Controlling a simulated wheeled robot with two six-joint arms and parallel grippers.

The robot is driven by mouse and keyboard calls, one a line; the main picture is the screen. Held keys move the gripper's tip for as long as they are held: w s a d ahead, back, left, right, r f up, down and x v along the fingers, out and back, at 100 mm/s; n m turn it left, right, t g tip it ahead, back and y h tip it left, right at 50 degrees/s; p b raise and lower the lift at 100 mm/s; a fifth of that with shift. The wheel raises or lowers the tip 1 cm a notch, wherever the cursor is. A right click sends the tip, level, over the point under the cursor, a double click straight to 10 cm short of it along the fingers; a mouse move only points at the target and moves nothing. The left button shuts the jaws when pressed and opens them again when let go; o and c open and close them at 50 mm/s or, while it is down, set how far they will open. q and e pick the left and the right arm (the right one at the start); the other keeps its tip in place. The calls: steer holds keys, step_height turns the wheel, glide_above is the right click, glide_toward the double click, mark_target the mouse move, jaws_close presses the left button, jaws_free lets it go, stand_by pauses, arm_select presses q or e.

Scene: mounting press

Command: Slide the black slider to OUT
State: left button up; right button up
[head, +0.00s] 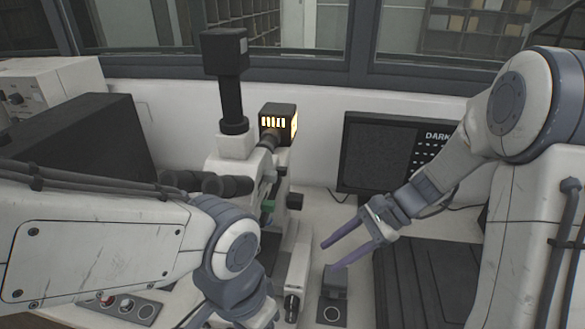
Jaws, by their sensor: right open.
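A white microscope (236,146) stands left of the middle, with a black camera on top and dark eyepieces (208,183). A small black block (295,201) sticks out of its right side and may be the black slider; no OUT mark can be read. My right gripper (327,256) is open and empty, its two purple fingers pointing left. It is to the right of the microscope and below the black block in the picture, apart from it. My left arm's wrist shows at the bottom, in front of the microscope's lower part; its fingers are out of view.
A lamp housing with glowing slots (279,122) is behind the microscope. A dark screen (380,155) stands at the back right. A dark grey device (335,282) is below my right gripper. A black box (85,140) is at the left.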

steer(key=w+r+m+t+y, duration=0.2)
steer(key=w+r+m+y, duration=0.3)
steer(key=w, duration=0.3)
steer(key=m+t+y, duration=0.2)
steer(key=t+y, duration=0.1)
glide_toward(276, 167)
steer(key=p+x, duration=0.3)
steer(key=x, duration=0.2)
steer(key=shift+p, duration=0.35)
steer(key=shift+w+a+f, duration=0.2)
steer(key=shift+a, duration=0.35)
jaws_close()
